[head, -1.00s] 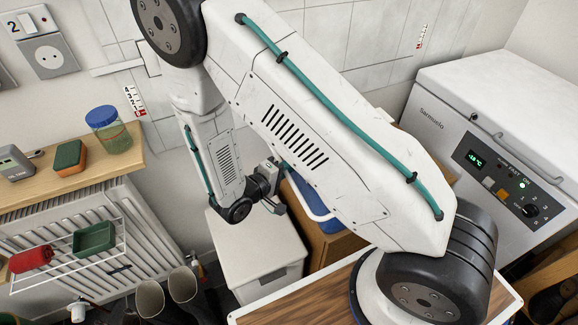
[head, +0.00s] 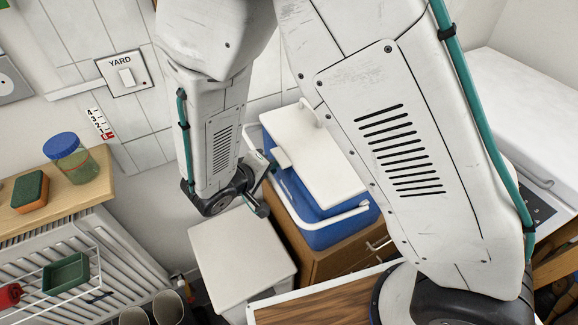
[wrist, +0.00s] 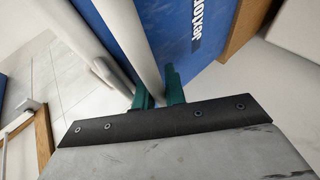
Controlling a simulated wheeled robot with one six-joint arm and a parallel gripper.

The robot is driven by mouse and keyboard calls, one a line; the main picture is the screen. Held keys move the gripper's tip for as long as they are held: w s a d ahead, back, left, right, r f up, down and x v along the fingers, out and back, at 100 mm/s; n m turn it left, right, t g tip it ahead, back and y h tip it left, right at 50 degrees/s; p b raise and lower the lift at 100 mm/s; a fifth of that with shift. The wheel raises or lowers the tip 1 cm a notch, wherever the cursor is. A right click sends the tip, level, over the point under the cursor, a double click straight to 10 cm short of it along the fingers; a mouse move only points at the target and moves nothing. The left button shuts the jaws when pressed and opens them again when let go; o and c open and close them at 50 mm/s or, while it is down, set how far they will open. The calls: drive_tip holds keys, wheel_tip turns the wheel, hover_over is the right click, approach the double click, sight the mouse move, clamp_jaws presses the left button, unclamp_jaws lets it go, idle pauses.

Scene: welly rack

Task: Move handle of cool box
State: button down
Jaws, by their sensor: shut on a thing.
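The cool box (head: 330,235) is blue with a white lid (head: 315,155) and stands on a brown wooden cabinet. Its white handle (head: 338,219) runs along the front below the lid. In the wrist view the blue side (wrist: 185,30) with white lettering fills the upper middle. My gripper (wrist: 159,88) has green fingers shut on a white bar of the handle (wrist: 132,40), which passes between them. In the head view my gripper (head: 268,172) is at the left side of the box, partly hidden by my wrist.
A white lidded bin (head: 240,255) stands left of the wooden cabinet (head: 330,262). A shelf (head: 65,185) with a jar and a radiator (head: 110,265) are at the left. A white chest freezer (head: 520,110) is at the right. Boots stand at the bottom left.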

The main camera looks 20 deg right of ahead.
drive_tip(key=c, duration=1.5)
unclamp_jaws()
drive_tip(key=shift+o, duration=0.2)
drive_tip(key=shift+d, duration=0.1)
